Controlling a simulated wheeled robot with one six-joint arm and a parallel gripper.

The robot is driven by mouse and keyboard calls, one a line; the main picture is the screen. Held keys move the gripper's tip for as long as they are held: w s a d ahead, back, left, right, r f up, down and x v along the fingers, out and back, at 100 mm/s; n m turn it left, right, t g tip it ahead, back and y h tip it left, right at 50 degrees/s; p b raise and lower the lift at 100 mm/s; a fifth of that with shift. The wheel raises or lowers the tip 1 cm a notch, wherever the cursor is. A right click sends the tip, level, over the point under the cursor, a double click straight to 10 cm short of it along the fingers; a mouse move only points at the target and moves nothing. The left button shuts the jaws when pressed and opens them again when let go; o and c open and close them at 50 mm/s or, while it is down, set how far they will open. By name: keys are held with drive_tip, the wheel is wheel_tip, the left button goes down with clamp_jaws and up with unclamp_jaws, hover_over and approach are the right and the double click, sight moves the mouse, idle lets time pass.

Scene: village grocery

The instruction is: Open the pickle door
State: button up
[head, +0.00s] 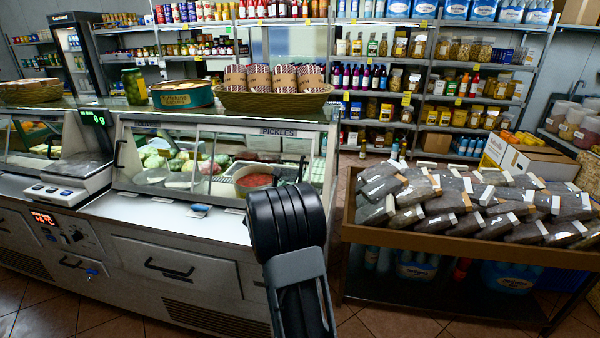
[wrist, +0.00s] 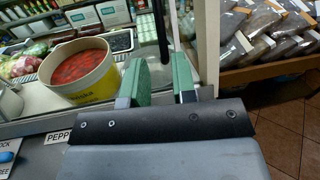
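The pickle door is a clear glass panel (head: 255,160) on the right part of the counter's display case, below a "PICKLES" label (head: 278,132). A dark upright handle (head: 302,166) is at its right end, partly behind my arm. In the wrist view, a dark upright bar (wrist: 160,28), which looks like this handle, stands just beyond the gap between my fingers. My gripper (wrist: 163,75) has two green fingers, apart with nothing visibly held. Whether they touch the bar I cannot tell. In the head view my arm hides the gripper.
A tub of red food (wrist: 80,72) stands inside the case, left of my gripper. A wooden bin of bagged goods (head: 400,238) stands to the right, with tiled floor between. A scale (head: 68,180) sits on the counter's left. Baskets (head: 275,101) stand on top.

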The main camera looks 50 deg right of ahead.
sight(300, 173)
drive_tip(key=p+x, duration=0.2)
drive_tip(key=x, duration=0.9)
drive_tip(key=shift+d+p, duration=0.25)
drive_tip(key=shift+p, duration=0.05)
drive_tip(key=shift+c, duration=0.3)
clamp_jaws()
drive_tip(key=shift+w, duration=0.1)
